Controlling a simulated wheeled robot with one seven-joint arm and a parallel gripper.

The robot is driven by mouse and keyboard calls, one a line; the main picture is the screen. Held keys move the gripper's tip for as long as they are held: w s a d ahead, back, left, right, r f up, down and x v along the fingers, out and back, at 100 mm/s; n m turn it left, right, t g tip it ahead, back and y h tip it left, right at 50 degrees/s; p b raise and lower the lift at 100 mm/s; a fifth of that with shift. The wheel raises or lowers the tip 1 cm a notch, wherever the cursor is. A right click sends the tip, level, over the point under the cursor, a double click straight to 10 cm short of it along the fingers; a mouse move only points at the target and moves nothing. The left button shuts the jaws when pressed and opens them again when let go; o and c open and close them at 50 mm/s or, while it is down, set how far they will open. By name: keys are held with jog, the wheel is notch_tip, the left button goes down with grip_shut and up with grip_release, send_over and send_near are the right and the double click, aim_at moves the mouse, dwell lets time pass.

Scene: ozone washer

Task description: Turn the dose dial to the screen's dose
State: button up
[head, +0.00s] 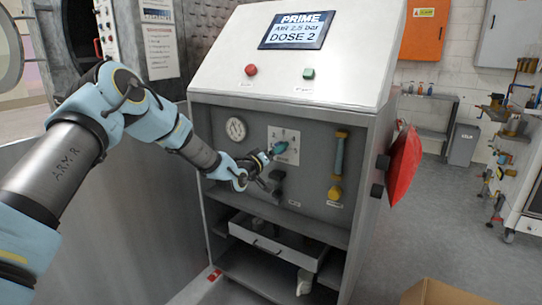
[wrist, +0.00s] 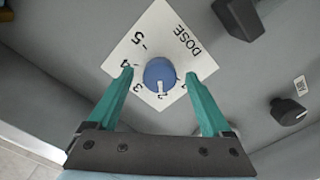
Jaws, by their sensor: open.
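The dose dial (wrist: 160,73) is a round blue knob on a white plate (wrist: 152,25) marked "DOSE" with numbers up to 5. Its white pointer mark faces the bottom of the wrist view, near the 2, though the small digits there are hard to read. My gripper (wrist: 160,76) is open, with one teal fingertip on each side of the knob and a visible gap on both sides. In the head view my gripper (head: 269,154) is at the plate and hides the dial.
A pressure gauge (head: 236,129) is left of the plate. A yellow-ended vertical tube (head: 337,165) is right of it. A red button (head: 251,70) and a green button (head: 308,73) sit above.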

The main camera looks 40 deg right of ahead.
jog(key=b+v, duration=0.1)
jog(key=v, duration=0.9)
jog(key=shift+a+b, duration=0.3)
jog(key=shift+b, duration=0.05)
